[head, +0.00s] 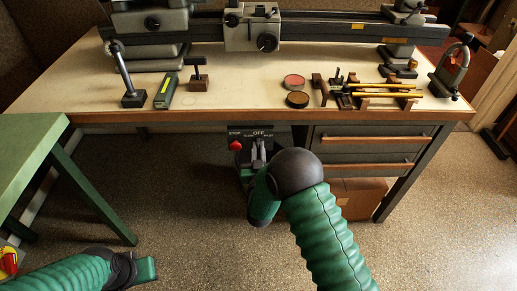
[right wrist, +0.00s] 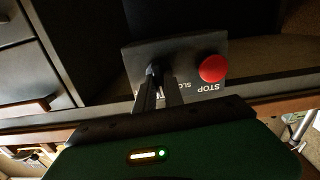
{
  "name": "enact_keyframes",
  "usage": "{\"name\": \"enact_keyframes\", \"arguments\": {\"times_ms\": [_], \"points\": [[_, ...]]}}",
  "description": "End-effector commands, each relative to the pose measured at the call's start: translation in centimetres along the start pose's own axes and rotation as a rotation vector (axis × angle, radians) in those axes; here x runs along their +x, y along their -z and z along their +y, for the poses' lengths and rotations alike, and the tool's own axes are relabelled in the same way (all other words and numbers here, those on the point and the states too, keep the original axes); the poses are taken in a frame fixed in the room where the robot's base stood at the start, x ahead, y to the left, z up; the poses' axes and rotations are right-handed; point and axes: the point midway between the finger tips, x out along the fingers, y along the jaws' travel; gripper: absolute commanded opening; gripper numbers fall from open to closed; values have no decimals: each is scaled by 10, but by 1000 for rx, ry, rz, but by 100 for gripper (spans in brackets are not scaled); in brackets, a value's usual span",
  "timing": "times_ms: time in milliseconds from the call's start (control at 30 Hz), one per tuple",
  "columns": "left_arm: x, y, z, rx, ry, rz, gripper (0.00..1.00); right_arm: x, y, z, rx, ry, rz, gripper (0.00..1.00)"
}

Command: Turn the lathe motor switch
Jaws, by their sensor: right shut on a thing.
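The lathe motor switch box (head: 248,133) hangs under the front edge of the bench, with a red STOP button (head: 236,145) on its left and white lettering along its top. The box (right wrist: 135,60) and STOP button (right wrist: 212,69) also show in the right wrist view. My right gripper (head: 258,148) is at the box, and its fingers (right wrist: 160,88) are shut on the dark switch lever (right wrist: 153,71), which they mostly hide. The lever's exact angle cannot be told. My left gripper (head: 146,269) is low at the left, away from the switch; its finger gap is not clear.
The lathe (head: 265,30) stands along the back of the bench (head: 230,75), with small tools and round tins in front. Drawers (head: 370,145) are right of the switch. A green table (head: 30,150) stands at left. Open floor lies between.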

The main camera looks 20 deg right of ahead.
Motion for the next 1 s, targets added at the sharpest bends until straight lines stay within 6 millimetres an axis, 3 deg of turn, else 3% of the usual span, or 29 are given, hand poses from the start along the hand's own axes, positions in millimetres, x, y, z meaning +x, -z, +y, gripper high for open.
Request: {"name": "enact_keyframes", "arguments": {"times_ms": [600,1000], "points": [[-20,5,0,0,0,0,0,-1,0,-5,-447,5,-1,0],[-25,6,0,0,0,0,0,-1,-2,-6,-618,6,-2,0]]}}
